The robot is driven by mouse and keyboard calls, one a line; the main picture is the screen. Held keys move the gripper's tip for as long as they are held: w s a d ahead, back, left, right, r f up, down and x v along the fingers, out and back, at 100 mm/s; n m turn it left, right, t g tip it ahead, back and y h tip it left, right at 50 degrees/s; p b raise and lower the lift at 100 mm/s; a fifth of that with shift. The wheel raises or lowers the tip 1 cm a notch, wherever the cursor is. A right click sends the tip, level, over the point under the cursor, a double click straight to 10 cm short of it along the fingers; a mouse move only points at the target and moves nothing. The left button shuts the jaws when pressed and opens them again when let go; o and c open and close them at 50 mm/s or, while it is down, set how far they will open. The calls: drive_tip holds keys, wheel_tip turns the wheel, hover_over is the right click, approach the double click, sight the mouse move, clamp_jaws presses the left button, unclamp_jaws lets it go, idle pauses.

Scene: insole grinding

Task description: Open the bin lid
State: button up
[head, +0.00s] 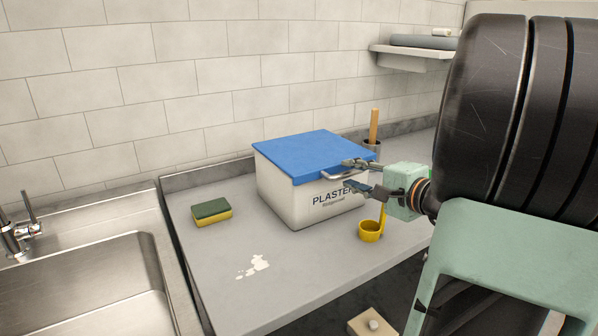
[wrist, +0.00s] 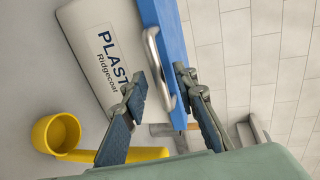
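The bin (head: 305,200) is a white box marked PLASTER, standing on the grey counter; it also shows in the wrist view (wrist: 95,40). Its blue lid (head: 312,152) lies flat on top, closed, and it shows in the wrist view (wrist: 163,35) too. A metal handle (head: 340,176) is on the lid's front edge, seen clearly in the wrist view (wrist: 155,65). My gripper (head: 352,175) is open at the bin's front right. In the wrist view its fingers (wrist: 162,85) are spread to either side of the handle's near end. I cannot tell whether they touch it.
A yellow scoop (head: 370,232) stands below my gripper, close to the bin. A green and yellow sponge (head: 211,212) and a white spill (head: 254,266) lie left on the counter. A steel sink (head: 90,290) is at far left. A dark pot with a wooden handle (head: 374,127) stands behind the bin.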

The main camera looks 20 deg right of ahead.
drive_tip(key=shift+x, duration=0.85)
drive_tip(key=shift+c, duration=0.7)
clamp_jaws()
